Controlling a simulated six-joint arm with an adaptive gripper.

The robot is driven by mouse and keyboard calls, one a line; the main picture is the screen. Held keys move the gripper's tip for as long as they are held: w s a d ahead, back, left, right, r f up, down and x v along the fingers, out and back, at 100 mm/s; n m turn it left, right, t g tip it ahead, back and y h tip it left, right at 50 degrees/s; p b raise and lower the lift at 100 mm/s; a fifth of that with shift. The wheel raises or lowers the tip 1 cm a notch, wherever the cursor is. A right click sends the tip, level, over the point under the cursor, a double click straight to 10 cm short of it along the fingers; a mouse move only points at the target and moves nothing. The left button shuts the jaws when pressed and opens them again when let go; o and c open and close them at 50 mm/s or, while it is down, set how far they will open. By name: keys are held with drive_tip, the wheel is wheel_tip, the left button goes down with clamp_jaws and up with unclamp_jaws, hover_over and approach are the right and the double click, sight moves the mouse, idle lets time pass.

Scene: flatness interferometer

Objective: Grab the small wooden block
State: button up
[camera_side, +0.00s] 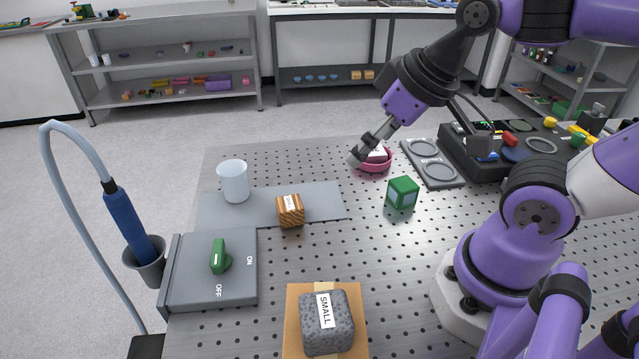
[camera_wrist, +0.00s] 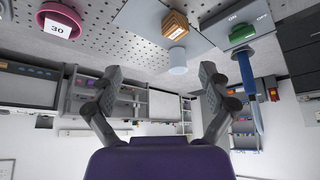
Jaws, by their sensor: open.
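The small wooden block (camera_side: 290,211), striped brown with a white label on top, sits on a flat grey plate (camera_side: 325,200) at the middle left of the perforated table. It also shows near the top of the wrist view (camera_wrist: 174,25), beyond the fingertips. My gripper (camera_side: 420,150) is open and empty, raised above the back of the table, to the right of and behind the block. Its spread fingers show in the wrist view (camera_wrist: 160,76) with nothing between them.
A white cup (camera_side: 233,182) stands left behind the block. A green cube (camera_side: 402,194) lies to its right. A pink dish (camera_side: 374,167) is near my left finger. A grey ON/OFF switch box (camera_side: 190,280) and a speckled block labelled SMALL (camera_side: 327,325) are in front.

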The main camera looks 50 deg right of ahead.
drive_tip(key=n+g+y, duration=0.3)
drive_tip(key=n, duration=0.7)
approach(290, 203)
drive_tip(key=shift+y, duration=0.3)
drive_tip(key=x, duration=0.4)
drive_tip(key=shift+s+a+f, duration=0.15)
drive_tip(key=shift+s+f, duration=0.05)
drive_tip(key=shift+f, duration=0.05)
drive_tip(key=x, duration=0.6)
drive_tip(key=shift+w+d, duration=0.25)
drive_tip(key=shift+d, duration=0.1)
drive_tip(key=c, duration=1.2)
